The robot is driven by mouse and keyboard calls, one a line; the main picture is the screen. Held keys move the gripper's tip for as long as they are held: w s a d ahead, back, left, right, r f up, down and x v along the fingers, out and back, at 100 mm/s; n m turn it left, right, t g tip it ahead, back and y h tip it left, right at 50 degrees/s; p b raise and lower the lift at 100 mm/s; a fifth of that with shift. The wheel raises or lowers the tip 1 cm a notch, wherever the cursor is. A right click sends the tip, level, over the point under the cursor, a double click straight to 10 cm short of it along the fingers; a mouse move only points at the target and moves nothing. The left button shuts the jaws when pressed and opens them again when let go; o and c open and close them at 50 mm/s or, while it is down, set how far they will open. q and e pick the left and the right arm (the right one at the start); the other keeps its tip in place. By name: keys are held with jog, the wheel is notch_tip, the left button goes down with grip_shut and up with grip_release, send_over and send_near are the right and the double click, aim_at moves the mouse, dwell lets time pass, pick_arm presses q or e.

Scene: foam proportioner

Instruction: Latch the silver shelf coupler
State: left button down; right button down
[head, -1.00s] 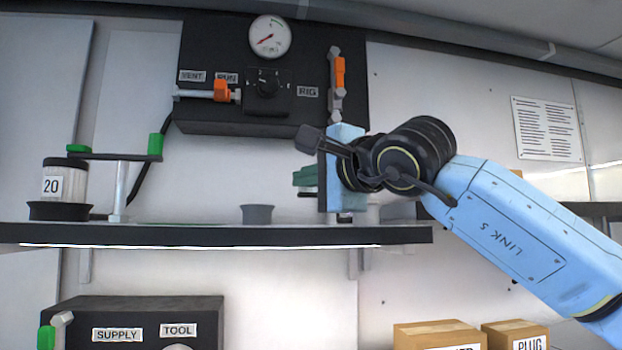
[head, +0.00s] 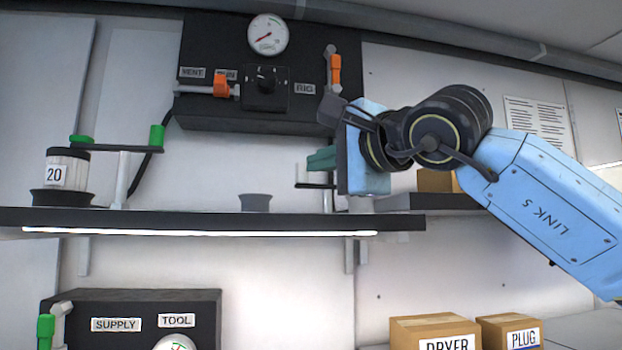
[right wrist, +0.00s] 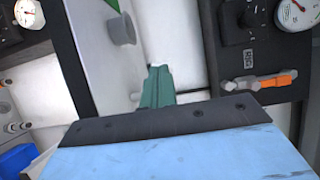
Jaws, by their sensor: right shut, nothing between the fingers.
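My right gripper (head: 320,160) has teal fingers that point left above the right part of the shelf. The fingers are together with nothing between them. They also show in the right wrist view (right wrist: 156,86), with a small pale shape just past their tips. Just below the fingers in the head view is a thin dark bar (head: 312,186) above the shelf. A pale upright shows under it, partly hidden by my gripper. I cannot tell for sure whether this is the silver coupler, or whether my fingers touch it. My left gripper is not in view.
The black shelf (head: 230,221) carries a grey cup (head: 256,202), a silver post (head: 122,180) with a green-ended dark arm, and a canister marked 20 (head: 67,170). A black panel (head: 200,110) with gauge, knob and orange-handled valves hangs behind. Boxes (head: 435,331) stand lower right.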

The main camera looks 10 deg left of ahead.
jog(key=s+b, duration=0.2)
jog(key=s, duration=0.6)
jog(key=shift+s, duration=0.3)
jog(key=shift+d, duration=0.15)
